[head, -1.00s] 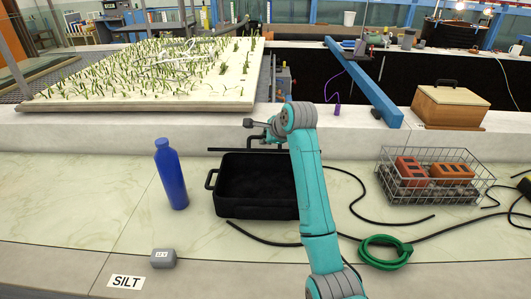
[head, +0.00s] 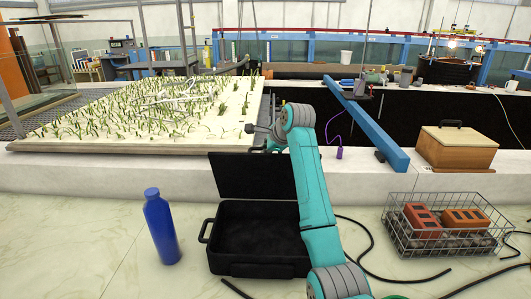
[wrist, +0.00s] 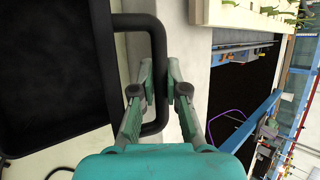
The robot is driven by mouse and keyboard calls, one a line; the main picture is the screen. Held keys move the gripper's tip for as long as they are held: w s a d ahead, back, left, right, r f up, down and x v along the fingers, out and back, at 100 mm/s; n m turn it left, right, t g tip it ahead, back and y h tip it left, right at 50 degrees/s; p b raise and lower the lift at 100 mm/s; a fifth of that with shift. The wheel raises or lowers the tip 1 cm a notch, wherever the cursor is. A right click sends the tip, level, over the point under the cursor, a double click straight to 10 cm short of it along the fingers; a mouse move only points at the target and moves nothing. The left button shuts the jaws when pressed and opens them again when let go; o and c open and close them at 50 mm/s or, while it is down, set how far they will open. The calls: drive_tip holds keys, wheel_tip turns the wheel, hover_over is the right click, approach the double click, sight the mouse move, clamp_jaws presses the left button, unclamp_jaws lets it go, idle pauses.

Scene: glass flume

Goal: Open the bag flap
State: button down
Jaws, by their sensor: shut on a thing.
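The black bag (head: 258,268) sits on the pale counter, its inside facing up. Its flap (head: 242,175) stands up along the back edge, nearly upright. In the wrist view the flap (wrist: 50,75) is a dark panel at left with a black loop handle (wrist: 158,45) on its edge. My gripper (head: 263,139) is above the flap's top edge, partly hidden by my teal arm. In the wrist view my gripper (wrist: 158,90) has a finger on either side of the handle bar and is shut on it. The arm hides the flap's right end.
A blue bottle (head: 162,230) stands left of the bag. A wire basket (head: 440,240) with bricks is at right, and black cables run between. Behind are a planted board (head: 130,115), a blue beam (head: 365,120) and a wooden box (head: 456,148).

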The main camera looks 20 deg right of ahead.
drive_tip(key=shift+w+r, duration=0.1)
drive_tip(key=shift+w, duration=0.1)
drive_tip(key=c, duration=1.4)
unclamp_jaws()
drive_tip(key=shift+c, duration=0.2)
drive_tip(key=v, duration=1.2)
